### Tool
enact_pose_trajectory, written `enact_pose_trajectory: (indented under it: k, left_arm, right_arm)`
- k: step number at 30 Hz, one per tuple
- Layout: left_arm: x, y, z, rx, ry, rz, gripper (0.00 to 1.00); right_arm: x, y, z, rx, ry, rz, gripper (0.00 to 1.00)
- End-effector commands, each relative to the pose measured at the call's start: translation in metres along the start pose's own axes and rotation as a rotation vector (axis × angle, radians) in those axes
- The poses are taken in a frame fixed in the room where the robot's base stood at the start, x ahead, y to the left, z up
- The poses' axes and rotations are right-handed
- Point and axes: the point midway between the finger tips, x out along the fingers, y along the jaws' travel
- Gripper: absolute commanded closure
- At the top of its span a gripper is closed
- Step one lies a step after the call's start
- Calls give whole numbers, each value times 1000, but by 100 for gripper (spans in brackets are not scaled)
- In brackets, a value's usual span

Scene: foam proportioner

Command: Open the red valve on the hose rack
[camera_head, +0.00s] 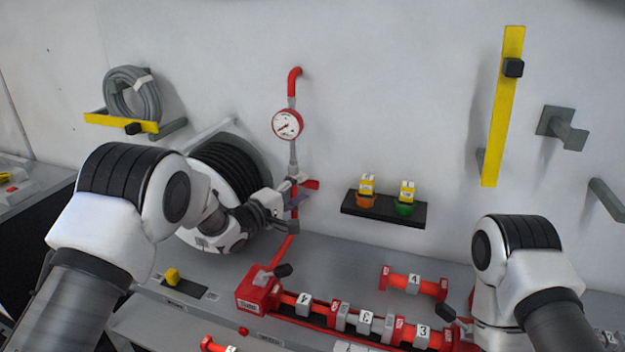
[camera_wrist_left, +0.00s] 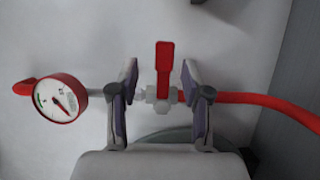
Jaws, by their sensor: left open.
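The red valve handle (camera_head: 310,184) is on the vertical pipe below the gauge, sticking out sideways to the right. In the left wrist view the handle (camera_wrist_left: 165,66) stands at right angles to the pipe, above a pale valve body (camera_wrist_left: 160,97). My left gripper (camera_head: 292,205) is at the valve, partly covering it in the head view. In the wrist view its open fingers (camera_wrist_left: 160,82) lie on either side of the handle, with a visible gap on both sides.
A round gauge (camera_head: 287,124) sits on the pipe above the valve. A black hose reel (camera_head: 235,170) is behind my left arm. A small black shelf (camera_head: 384,210) with yellow-topped items juts out to the right. Red pipework (camera_head: 318,312) lies on the bench below.

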Motion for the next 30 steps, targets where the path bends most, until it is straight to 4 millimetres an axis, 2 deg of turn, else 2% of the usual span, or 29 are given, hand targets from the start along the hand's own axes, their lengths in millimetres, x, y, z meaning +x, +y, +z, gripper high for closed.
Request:
enact_pose_trajectory:
  k: [3,6,14,15,17,18,19,30]
  left_arm:
    - [22,1,1,0,-2,0,52]
    - [32,0,1,0,-1,0,52]
    - [36,0,0,-1,1,-1,52]
    - [36,-1,0,-1,1,-1,59]
    - [36,-1,0,-1,1,-1,80]
    - [36,-1,0,-1,1,-1,95]
    - [36,-1,0,-1,1,-1,100]
    - [36,2,0,-21,0,9,100]
  right_arm:
    - [-7,0,0,1,1,0,100]
    - [-8,0,0,1,1,0,100]
    - [-8,0,0,1,1,0,100]
    - [-8,0,0,1,1,0,100]
    - [-8,0,0,1,1,0,100]
    - [-8,0,0,1,1,0,100]
    - [-8,0,0,1,1,0,100]
    - [-10,0,0,1,1,0,100]
